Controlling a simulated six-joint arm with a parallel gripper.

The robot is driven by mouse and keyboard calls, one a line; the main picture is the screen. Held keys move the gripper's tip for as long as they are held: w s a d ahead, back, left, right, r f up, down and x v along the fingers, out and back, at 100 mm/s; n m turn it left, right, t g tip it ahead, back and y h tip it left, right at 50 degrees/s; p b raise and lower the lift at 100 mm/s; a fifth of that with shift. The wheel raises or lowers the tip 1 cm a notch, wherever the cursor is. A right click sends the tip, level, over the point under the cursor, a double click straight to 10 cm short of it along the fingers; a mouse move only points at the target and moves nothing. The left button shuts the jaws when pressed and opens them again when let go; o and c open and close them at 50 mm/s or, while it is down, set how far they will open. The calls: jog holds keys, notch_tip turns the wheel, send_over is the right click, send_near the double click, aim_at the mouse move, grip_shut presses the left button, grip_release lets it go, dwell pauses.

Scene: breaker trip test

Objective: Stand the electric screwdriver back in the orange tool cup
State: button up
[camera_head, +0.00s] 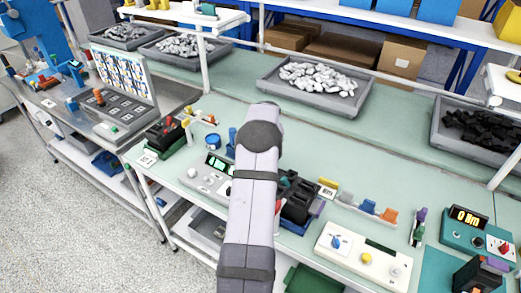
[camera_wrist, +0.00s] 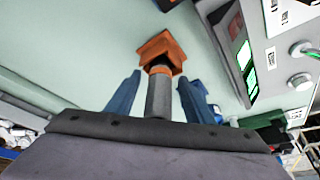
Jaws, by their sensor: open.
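The orange tool cup (camera_wrist: 163,47) is ahead of my gripper in the wrist view, seen at a steep angle. A grey cylinder with an orange band, which looks like the electric screwdriver (camera_wrist: 158,98), reaches from the cup back between my fingers. Its far end overlaps the cup; I cannot tell how deep it sits inside. My gripper (camera_wrist: 160,82) is open, with one blue finger on each side of the cylinder and a visible gap at both. In the head view my arm hides the cup, the screwdriver and most of the gripper.
A grey device with green displays (camera_wrist: 243,68) stands right of the cup in the wrist view. In the head view, a blue roll (camera_head: 212,141) lies left of my arm and a dark block (camera_head: 300,199) right. Bare green bench (camera_head: 330,140) lies behind.

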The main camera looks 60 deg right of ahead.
jog(key=b+v, duration=0.2)
jog(key=v, duration=0.5)
jog(key=shift+r+b, duration=0.25)
jog(key=shift+b, duration=0.1)
dwell(0.4)
jog(key=w+a+r+n, duration=0.25)
jog(key=w+a, duration=0.55)
jog(key=a, duration=0.5)
jog(key=w+a+f+n+y, duration=0.2)
jog(key=a, duration=1.5)
jog(key=s+a+f+n+g, duration=0.1)
jog(key=s+a+f+n, duration=0.1)
jog(key=s+a, duration=0.6)
jog(key=s+a+f+n+g+y, duration=0.1)
jog(key=s+a, duration=0.7)
jog(key=a, duration=0.8)
jog(key=shift+s+f+n+g, duration=0.3)
jog(key=shift+f+n+g, duration=0.3)
jog(key=shift+f+n, duration=0.2)
